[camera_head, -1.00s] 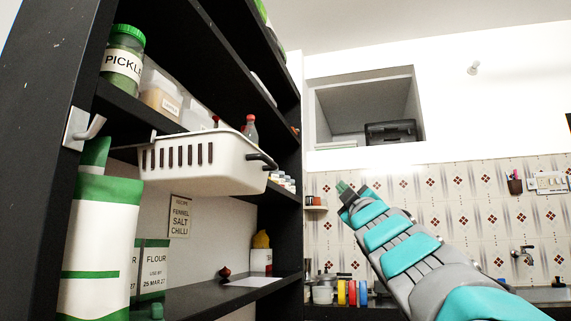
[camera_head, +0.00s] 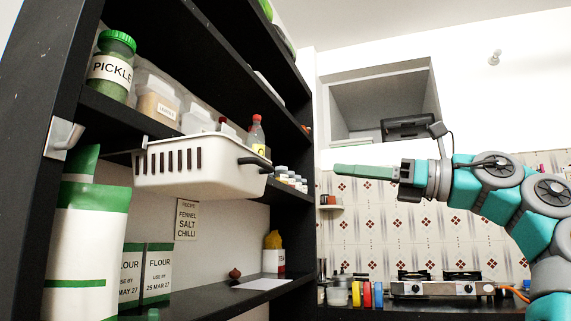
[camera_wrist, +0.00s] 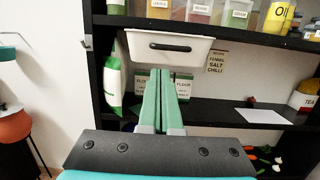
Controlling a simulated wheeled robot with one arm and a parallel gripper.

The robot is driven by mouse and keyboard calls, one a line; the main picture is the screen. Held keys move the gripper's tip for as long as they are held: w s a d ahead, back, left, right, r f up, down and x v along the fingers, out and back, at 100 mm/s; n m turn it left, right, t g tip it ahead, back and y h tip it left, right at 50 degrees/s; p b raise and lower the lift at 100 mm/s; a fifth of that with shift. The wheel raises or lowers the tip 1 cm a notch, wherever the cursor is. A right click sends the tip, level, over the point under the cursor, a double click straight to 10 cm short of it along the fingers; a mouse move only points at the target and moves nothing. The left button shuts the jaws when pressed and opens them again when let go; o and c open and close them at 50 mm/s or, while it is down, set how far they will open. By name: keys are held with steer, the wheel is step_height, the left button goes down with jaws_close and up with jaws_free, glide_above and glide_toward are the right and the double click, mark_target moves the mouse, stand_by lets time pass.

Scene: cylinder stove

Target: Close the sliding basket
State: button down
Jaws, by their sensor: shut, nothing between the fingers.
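The white sliding basket (camera_head: 200,168) hangs under a shelf board in the head view and juts out in front of the shelf. Its slotted side faces me, and a dark handle (camera_head: 255,163) is on its front at the right end. The wrist view shows the basket (camera_wrist: 142,53) face-on, with the black handle (camera_wrist: 170,46) across its front. My gripper (camera_head: 336,171) is shut and empty, level with the basket and pointing left, apart from the handle. In the wrist view its green fingers (camera_wrist: 164,76) are together, and their tips show just below the basket.
Black shelves (camera_head: 210,60) hold a pickle jar (camera_head: 112,66), food boxes and bottles. Flour packs (camera_head: 157,272) stand below the basket. A paper sheet (camera_head: 265,283) lies on the lower shelf. A stove (camera_head: 443,288) is at the back right. Free space lies between gripper and basket.

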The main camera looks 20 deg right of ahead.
mark_target(262, 163)
steer(key=p+x, duration=0.1)
steer(key=x, duration=1.2)
steer(key=shift+w+a+f, duration=0.1)
steer(key=shift+w+a, duration=0.15)
steer(key=shift+a, duration=0.1)
steer(key=shift+w, duration=0.1)
